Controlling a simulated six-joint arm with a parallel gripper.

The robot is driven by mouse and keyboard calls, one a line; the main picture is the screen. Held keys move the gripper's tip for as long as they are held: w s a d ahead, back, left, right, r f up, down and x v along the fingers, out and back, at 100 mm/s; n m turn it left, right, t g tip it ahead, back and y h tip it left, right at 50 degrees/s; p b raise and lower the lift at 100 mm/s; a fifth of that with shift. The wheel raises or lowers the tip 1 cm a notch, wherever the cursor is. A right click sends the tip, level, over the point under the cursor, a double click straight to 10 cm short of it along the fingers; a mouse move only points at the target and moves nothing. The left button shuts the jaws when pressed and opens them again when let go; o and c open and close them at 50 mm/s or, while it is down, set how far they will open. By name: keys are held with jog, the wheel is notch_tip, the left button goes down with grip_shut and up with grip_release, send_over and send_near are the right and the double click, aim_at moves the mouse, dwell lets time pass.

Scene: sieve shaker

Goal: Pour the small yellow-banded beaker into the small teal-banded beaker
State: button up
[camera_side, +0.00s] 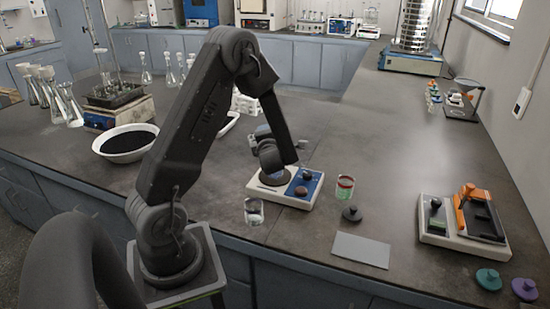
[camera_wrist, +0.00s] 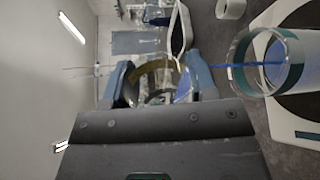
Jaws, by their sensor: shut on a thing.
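My gripper (camera_wrist: 158,85) is shut on the yellow-banded beaker (camera_wrist: 155,74), which is tipped well over with blue liquid near its mouth. The wrist view is turned, so the table lies to the right. A thin blue stream runs from the held beaker into the teal-banded beaker (camera_wrist: 240,75), which has blue liquid inside. The teal-banded beaker appears to stand upright on a white device with a dark round plate (camera_wrist: 307,104). In the side view my gripper (camera_side: 268,152) is above the stirrer-like device (camera_side: 312,190); the arm hides most of both beakers there.
A clear beaker (camera_side: 254,211) stands in front of the device. A red-banded beaker (camera_side: 345,187) and a dark knobbed weight (camera_side: 352,214) stand to its right, near a grey flat plate (camera_side: 361,250). A white bowl (camera_side: 125,143) is at left. An orange-handled device (camera_side: 465,228) is at right.

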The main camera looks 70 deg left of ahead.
jog(key=shift+m, duration=0.3)
dwell(0.7)
jog(key=shift+w+d+f+m, duration=0.1)
jog(key=shift+w+f+m, duration=0.15)
jog(key=shift+f+m, duration=0.35)
dwell(1.8)
